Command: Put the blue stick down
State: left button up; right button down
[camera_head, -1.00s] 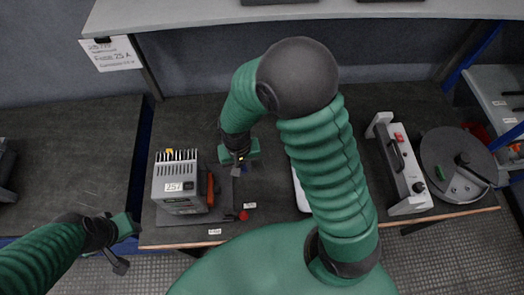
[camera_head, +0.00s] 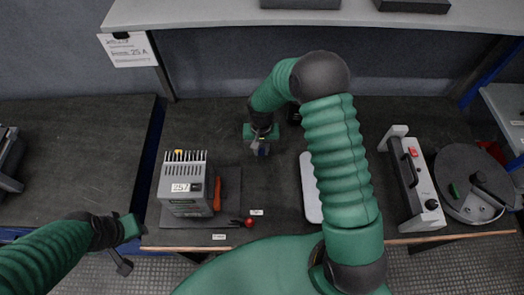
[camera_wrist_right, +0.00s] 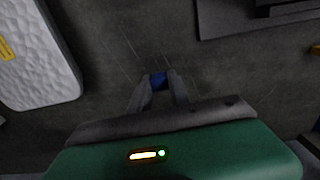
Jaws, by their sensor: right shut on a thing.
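The blue stick (camera_wrist_right: 158,80) shows as a short blue piece between the fingertips of my right gripper in the right wrist view. My right gripper (camera_head: 260,148) is shut on it, over the dark bench top between the grey box and the white pad. In the right wrist view the gripper (camera_wrist_right: 158,82) points at the bare bench surface. I cannot tell whether the stick touches the bench. Most of the stick is hidden by the fingers. My left gripper (camera_head: 124,262) hangs at the lower left, away from the bench; its jaws are too unclear to judge.
A grey finned box (camera_head: 183,187) with an orange handle stands on a dark mat (camera_head: 230,190) at left. A red-tipped tool (camera_head: 248,222) lies near the front edge. A white pad (camera_head: 310,188) lies right of the gripper. A grey-white unit (camera_head: 415,185) stands farther right. A shelf (camera_head: 220,14) overhangs behind.

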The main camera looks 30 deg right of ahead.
aim_at(262, 158)
jog(key=shift+w+d+f, duration=0.15)
jog(key=shift+f, duration=0.45)
jog(key=shift+w+d+f, duration=0.1)
jog(key=shift+d+f, duration=0.05)
jog(key=shift+f, duration=0.5)
jog(key=shift+w+d+f, duration=0.15)
jog(key=shift+f, duration=0.45)
jog(key=shift+s+f, duration=0.1)
jog(key=shift+f, duration=0.1)
jog(key=shift+a+f, duration=0.1)
jog(key=shift+f, duration=0.2)
jog(key=c, duration=1.2)
grip_release()
jog(key=shift+c, duration=0.2)
